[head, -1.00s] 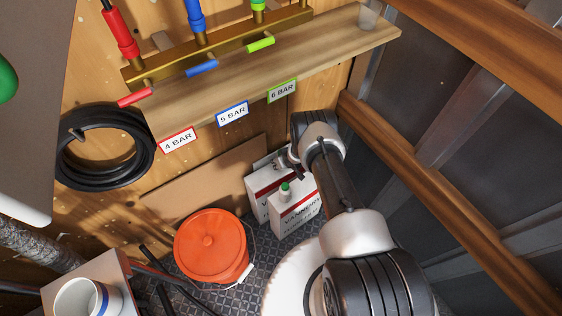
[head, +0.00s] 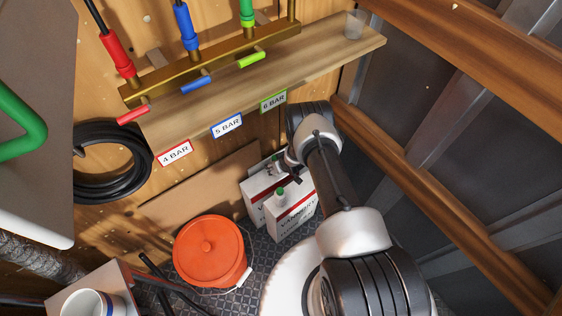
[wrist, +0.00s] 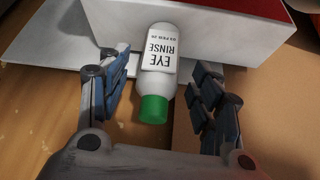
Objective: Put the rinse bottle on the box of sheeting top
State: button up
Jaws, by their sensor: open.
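The rinse bottle (wrist: 158,75) is white with a green cap and a label reading EYE RINSE, upside down in the wrist view. Its cap points toward my gripper's palm. My gripper (wrist: 160,85) is open, with one finger on each side of the bottle and visible gaps between.
White containers with red bands (head: 292,212) stand on the floor by the back wall, the front one green-capped. An orange lidded bucket (head: 210,250) is to their left. A wooden shelf (head: 320,62) with a clear cup (head: 354,25) is above. A brown board (head: 200,188) leans behind.

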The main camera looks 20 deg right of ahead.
jog(key=p+v, duration=0.2)
jog(key=v, duration=0.5)
jog(key=shift+s, duration=0.1)
